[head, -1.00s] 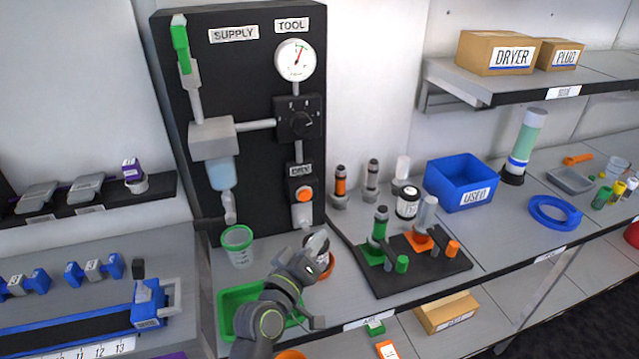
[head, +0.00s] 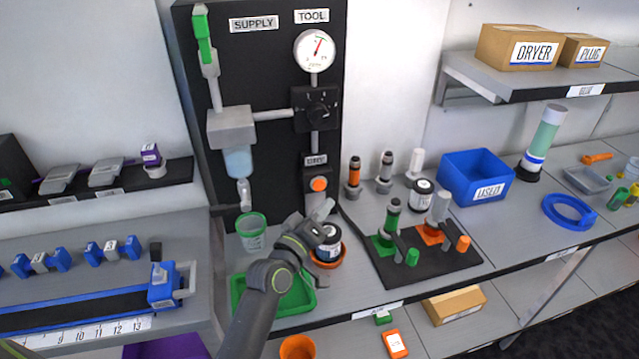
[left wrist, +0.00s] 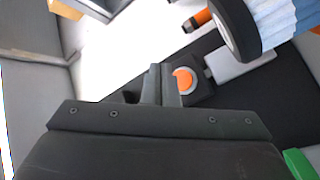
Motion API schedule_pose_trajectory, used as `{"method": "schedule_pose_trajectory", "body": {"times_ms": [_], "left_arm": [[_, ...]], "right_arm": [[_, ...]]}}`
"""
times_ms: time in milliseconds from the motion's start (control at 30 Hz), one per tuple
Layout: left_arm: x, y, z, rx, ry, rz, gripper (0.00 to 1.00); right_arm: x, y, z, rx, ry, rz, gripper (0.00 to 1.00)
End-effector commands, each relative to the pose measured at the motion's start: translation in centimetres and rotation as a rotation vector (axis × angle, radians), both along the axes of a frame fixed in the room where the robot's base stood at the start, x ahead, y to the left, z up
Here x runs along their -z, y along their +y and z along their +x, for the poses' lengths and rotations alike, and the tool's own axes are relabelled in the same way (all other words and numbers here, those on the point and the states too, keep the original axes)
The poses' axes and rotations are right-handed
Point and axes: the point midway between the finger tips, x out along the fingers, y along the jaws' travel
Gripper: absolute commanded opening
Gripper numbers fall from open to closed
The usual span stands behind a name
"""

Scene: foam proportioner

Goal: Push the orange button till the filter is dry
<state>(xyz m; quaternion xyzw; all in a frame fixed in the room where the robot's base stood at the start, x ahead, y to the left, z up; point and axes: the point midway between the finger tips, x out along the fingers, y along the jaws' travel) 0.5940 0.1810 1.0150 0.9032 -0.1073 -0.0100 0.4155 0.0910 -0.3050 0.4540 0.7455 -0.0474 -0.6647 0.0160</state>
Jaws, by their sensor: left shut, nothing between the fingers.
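The orange button (head: 319,184) is on the black panel, under a small label. It shows as an orange disc in a pale ring in the left wrist view (left wrist: 183,80). My left gripper (head: 318,222) is shut and empty, just below the button in the head view. In the left wrist view its fingertips (left wrist: 161,70) overlap the ring's left edge; I cannot tell whether they touch. A ribbed white and blue cylinder with black ends (left wrist: 265,22), which looks like the filter, is close to the wrist camera. It appears to stand in the orange dish (head: 334,263). Whether it is wet cannot be seen.
A pale nozzle (head: 323,208) hangs below the button. A green cup (head: 251,232) and a green tray (head: 308,290) are to the left and in front. A black stand with green and orange parts (head: 455,258) is on the right, with a blue bin (head: 476,172) behind it.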

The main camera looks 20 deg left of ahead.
Motion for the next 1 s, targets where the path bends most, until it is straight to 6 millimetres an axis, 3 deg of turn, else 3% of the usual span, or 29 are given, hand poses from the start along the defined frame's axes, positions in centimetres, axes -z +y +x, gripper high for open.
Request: {"method": "schedule_pose_trajectory", "body": {"times_ms": [333,1000], "left_arm": [[0.0,1.8,2.7,0.000,0.000,0.000,0.00],[0.0,2.0,2.8,-0.001,0.001,0.000,0.00]], "right_arm": [[-0.1,0.0,-0.3,0.000,0.005,0.000,0.36],[-0.1,0.0,-0.7,0.002,0.010,0.000,0.36]]}}
